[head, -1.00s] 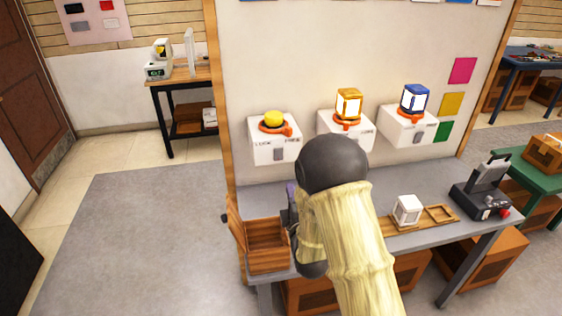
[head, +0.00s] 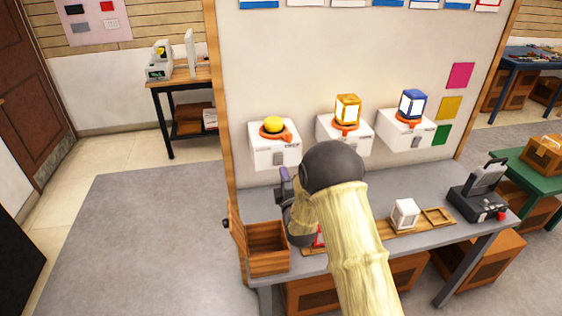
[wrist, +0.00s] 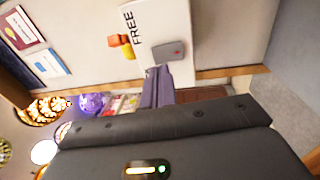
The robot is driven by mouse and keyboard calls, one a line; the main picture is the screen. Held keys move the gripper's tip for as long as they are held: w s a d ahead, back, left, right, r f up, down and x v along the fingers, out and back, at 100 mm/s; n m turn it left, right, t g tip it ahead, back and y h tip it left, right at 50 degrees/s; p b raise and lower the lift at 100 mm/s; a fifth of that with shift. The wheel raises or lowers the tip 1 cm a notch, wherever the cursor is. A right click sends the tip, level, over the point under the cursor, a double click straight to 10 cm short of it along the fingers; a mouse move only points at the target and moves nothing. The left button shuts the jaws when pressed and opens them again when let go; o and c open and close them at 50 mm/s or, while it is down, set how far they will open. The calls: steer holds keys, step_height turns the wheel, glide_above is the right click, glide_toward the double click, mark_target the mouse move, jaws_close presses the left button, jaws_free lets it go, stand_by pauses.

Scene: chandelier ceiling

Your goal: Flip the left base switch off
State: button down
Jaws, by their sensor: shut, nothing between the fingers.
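The left base (head: 274,155) is a white box on the wall panel with a yellow dome (head: 273,125) in an orange ring on top. Its grey switch (head: 278,158) is on the front face. In the wrist view the switch (wrist: 168,52) sits beside the word FREE. My gripper (head: 284,176) is shut and empty, just below the left base. In the wrist view its purple fingertips (wrist: 157,72) point at the switch's lower edge. I cannot tell whether they touch it. The switch's on or off position is unclear.
A middle base (head: 343,140) with a glowing orange lantern and a right base (head: 407,132) with a glowing blue lantern stand alongside. Below is a grey bench (head: 440,190) with a wooden box (head: 266,262), a white cube (head: 404,214) and a black device (head: 480,203).

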mark_target(280, 157)
steer(key=p+x, duration=0.1)
steer(key=x, duration=0.2)
steer(key=shift+w+a+r, duration=0.1)
steer(key=shift+w+r, duration=0.05)
steer(key=shift+w, duration=0.1)
steer(key=shift+w+a, duration=0.15)
steer(key=shift+w, duration=0.45)
steer(key=shift+w+b, duration=0.1)
steer(key=shift+b, duration=0.2)
steer(key=shift+r, duration=0.1)
